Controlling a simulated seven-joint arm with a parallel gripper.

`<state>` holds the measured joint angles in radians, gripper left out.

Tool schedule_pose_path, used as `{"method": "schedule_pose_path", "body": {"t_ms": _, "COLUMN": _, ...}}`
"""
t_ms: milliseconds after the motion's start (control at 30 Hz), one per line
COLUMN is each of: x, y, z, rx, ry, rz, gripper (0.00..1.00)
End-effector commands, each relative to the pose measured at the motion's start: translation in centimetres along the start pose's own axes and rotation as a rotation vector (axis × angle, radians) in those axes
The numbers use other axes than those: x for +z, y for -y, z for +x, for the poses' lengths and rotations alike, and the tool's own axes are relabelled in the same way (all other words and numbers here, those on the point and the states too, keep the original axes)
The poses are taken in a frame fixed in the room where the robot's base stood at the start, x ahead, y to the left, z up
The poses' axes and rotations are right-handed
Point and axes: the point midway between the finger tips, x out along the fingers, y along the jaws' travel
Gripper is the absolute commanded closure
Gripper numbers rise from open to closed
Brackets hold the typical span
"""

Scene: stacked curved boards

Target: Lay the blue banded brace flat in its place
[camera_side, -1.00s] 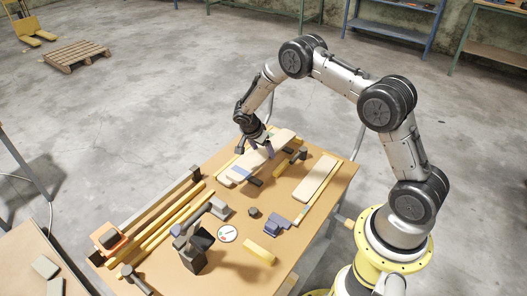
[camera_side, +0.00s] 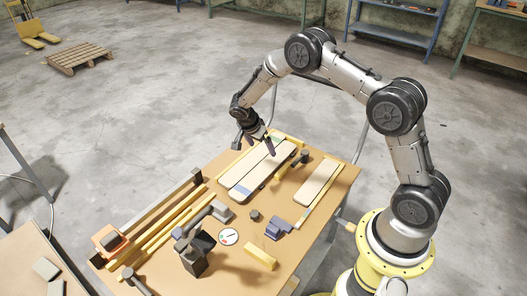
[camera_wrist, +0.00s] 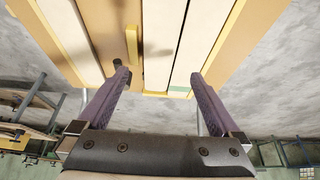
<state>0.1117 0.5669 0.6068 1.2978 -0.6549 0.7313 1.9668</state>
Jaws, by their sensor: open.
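The blue banded brace (camera_side: 264,172) is a long pale board with a blue band at its near end. In the side view it lies flat, side by side with another pale board (camera_side: 245,163) on its left. My gripper (camera_side: 262,147) is open and empty, above the far part of the boards and clear of them. In the wrist view my gripper (camera_wrist: 159,74) has its two purple fingers spread apart with nothing between them. Pale boards (camera_wrist: 160,35) run beyond the fingers there; the blue band does not show.
A separate pale board (camera_side: 317,182) lies to the right beside a yellow strip. A dark-headed clamp (camera_side: 301,158) stands close to the brace's right side.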

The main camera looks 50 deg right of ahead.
Motion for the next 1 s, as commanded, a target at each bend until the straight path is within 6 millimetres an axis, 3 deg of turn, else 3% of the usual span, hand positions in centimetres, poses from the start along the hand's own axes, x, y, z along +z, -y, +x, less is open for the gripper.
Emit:
{"method": "schedule_pose_path", "body": {"t_ms": 200, "x": 0.0, "y": 0.1, "z": -5.1, "rx": -0.004, "ry": 0.0, "rz": 0.0, "gripper": 0.0}}
{"method": "schedule_pose_path", "body": {"t_ms": 400, "x": 0.0, "y": 0.0, "z": -8.2, "rx": -0.002, "ry": 0.0, "rz": -0.001, "gripper": 0.0}}
{"method": "schedule_pose_path", "body": {"t_ms": 600, "x": 0.0, "y": 0.0, "z": -9.5, "rx": 0.0, "ry": 0.001, "rz": 0.001, "gripper": 0.0}}
{"method": "schedule_pose_path", "body": {"t_ms": 867, "x": 0.0, "y": 0.0, "z": -9.7, "rx": -0.001, "ry": 0.001, "rz": 0.001, "gripper": 0.0}}
{"method": "schedule_pose_path", "body": {"t_ms": 1000, "x": -1.1, "y": 0.8, "z": -12.3, "rx": -0.056, "ry": -0.001, "rz": 0.023, "gripper": 0.0}}
